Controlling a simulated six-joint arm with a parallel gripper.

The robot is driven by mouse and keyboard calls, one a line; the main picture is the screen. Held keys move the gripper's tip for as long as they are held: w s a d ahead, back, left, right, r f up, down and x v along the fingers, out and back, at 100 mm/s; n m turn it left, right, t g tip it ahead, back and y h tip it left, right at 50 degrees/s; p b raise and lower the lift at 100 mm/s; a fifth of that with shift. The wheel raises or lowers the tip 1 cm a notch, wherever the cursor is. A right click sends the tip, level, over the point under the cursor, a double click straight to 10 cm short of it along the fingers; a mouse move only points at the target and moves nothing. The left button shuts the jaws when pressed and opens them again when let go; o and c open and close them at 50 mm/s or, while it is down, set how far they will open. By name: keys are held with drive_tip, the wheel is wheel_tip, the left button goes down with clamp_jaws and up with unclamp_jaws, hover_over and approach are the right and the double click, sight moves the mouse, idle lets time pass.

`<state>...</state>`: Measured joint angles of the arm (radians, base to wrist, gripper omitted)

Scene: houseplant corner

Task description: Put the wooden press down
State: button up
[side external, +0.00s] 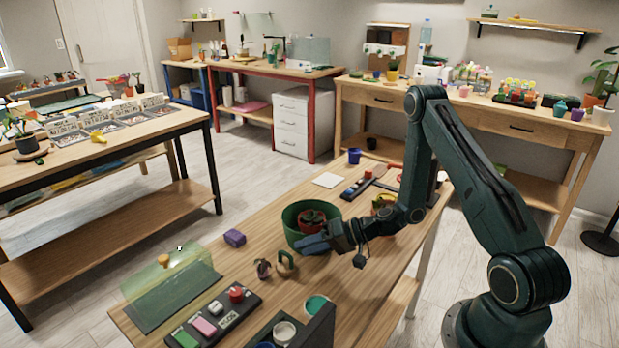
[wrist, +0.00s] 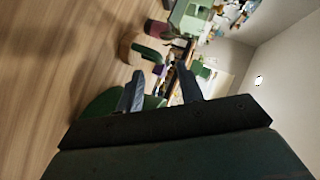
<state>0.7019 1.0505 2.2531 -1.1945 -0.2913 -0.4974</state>
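My gripper (side external: 301,249) is low over the wooden table, at the front of a large green pot (side external: 293,232). In the wrist view its two blue-grey fingers (wrist: 160,69) stand apart with a gap, and I see nothing held between them. A tan wooden arch-shaped piece (side external: 286,263), which looks like the wooden press, stands on the table just left of and in front of the fingertips, apart from them. It also seems to show in the wrist view (wrist: 129,46), beyond the fingers. A darker small piece (side external: 263,268) stands beside it.
A reddish pot (side external: 311,220) sits inside the green pot. A purple block (side external: 234,238) lies to the left. A black tray (side external: 216,325) with coloured pieces and a clear green cover (side external: 172,272) with an orange knob stand at the near left. Table between them is bare.

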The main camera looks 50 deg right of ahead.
sight(295, 265)
drive_tip(key=shift+x, duration=2.2)
drive_tip(key=shift+f, duration=0.1)
drive_tip(key=shift+c, duration=0.3)
clamp_jaws()
